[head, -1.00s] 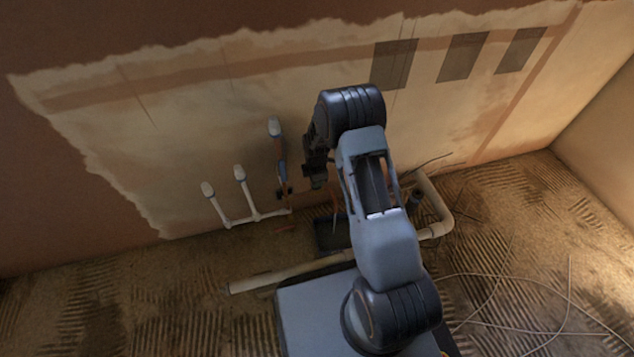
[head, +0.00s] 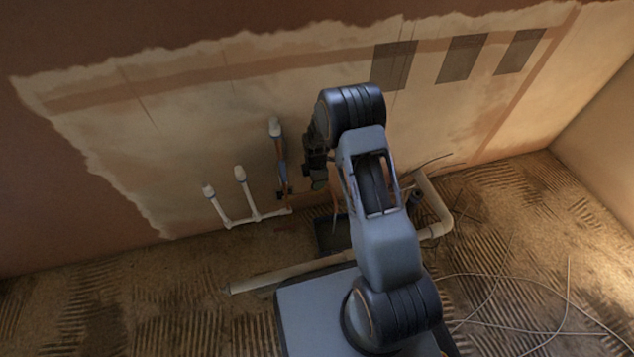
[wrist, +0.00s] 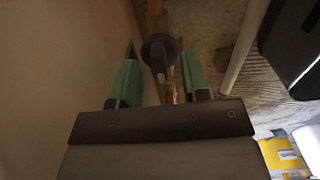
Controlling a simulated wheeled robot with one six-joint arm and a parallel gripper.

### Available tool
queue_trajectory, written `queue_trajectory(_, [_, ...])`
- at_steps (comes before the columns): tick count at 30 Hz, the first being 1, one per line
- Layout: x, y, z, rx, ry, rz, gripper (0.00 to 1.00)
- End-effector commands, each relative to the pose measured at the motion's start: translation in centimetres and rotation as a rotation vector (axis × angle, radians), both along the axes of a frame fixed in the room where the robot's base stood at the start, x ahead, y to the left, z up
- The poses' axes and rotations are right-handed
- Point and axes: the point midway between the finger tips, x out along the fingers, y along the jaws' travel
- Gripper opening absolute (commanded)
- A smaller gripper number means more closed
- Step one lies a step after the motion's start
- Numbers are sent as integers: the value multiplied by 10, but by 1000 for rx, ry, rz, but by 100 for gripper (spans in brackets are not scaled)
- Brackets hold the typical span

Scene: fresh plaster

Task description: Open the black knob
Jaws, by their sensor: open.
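The black knob (wrist: 160,47) is a dark round shape near the top middle of the wrist view, in front of an orange-brown pipe. My gripper (wrist: 158,62) has two green fingers spread apart, one to the left and one to the right of the knob in the picture. A gap shows on each side, and nothing is held. In the head view my gripper (head: 318,184) hangs close to the wall, right of the blue and copper pipe (head: 282,165). A small dark shape low on that pipe may be the knob; it is too small to tell.
White capped pipes (head: 246,192) rise along the wall at left. A long pale pipe (head: 270,280) lies on the floor, with a dark box (head: 331,236) behind it. Loose cables (head: 520,325) lie at right. The left floor is clear.

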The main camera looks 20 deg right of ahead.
Motion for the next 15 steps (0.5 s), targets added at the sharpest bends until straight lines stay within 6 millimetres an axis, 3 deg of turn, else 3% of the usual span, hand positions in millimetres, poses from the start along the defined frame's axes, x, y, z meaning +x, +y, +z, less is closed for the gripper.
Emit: queue_trajectory(15, [0, 0, 69, 0, -1, 0, 43])
